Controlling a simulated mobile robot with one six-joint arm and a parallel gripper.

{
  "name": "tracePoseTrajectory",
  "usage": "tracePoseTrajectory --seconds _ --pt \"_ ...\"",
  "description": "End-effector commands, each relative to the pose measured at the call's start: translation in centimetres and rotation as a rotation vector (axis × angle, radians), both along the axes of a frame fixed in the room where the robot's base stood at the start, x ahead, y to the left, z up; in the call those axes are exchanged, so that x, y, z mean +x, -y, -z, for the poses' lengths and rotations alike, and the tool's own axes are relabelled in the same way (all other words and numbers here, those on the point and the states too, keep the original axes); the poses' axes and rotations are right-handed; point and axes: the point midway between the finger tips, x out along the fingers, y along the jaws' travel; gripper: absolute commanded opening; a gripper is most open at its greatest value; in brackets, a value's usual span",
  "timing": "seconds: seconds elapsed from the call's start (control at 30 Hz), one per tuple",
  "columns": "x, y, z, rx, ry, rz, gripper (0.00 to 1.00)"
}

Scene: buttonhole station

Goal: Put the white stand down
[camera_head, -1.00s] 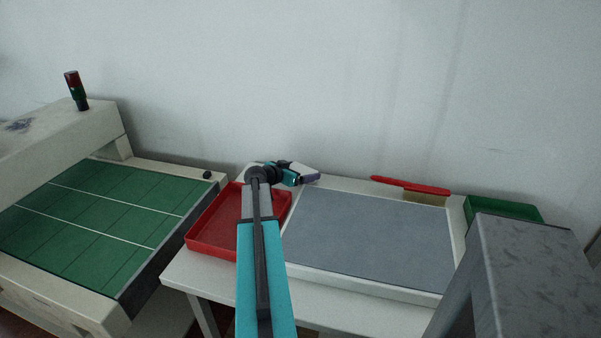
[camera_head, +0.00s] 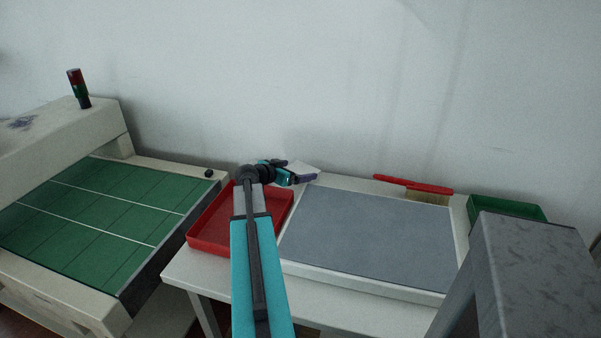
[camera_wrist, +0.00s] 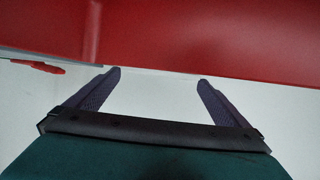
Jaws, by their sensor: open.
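My gripper (camera_head: 294,170) is open at the back of the white table, by the back right corner of the red tray. Its two dark purple fingers are spread apart in the wrist view (camera_wrist: 159,77), with nothing clearly held between them. A small white piece (camera_head: 306,168), which looks like the white stand, shows just behind and beside the fingers in the head view. My gripper hides part of it, so I cannot tell whether they touch or what it rests on. In the wrist view I cannot tell it from the pale surface.
The red tray (camera_head: 196,239) is left of a grey mat (camera_head: 370,238) in a white frame. A red-handled brush (camera_head: 412,184) lies behind the mat, and a green tray (camera_head: 506,208) is at right. A machine with a green bed (camera_head: 95,212) stands left.

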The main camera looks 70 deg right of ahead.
Motion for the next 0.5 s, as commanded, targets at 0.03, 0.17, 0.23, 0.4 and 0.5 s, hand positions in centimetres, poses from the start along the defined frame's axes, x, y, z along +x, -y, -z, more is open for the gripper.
tracePoseTrajectory --seconds 0.03,0.17,0.23,0.4,0.5 --pt "0.2 -0.9 -0.1 -0.001 0.0 -0.002 1.0" --pt "0.8 -2.5 -0.9 -0.001 0.0 -0.002 1.0" --pt "1.1 -3.5 -1.3 -0.001 0.0 -0.002 1.0" --pt "1.8 -5.3 -2.3 -0.001 0.0 -0.002 1.0" --pt "2.0 -6.0 -2.6 -0.001 -0.001 -0.001 1.0"
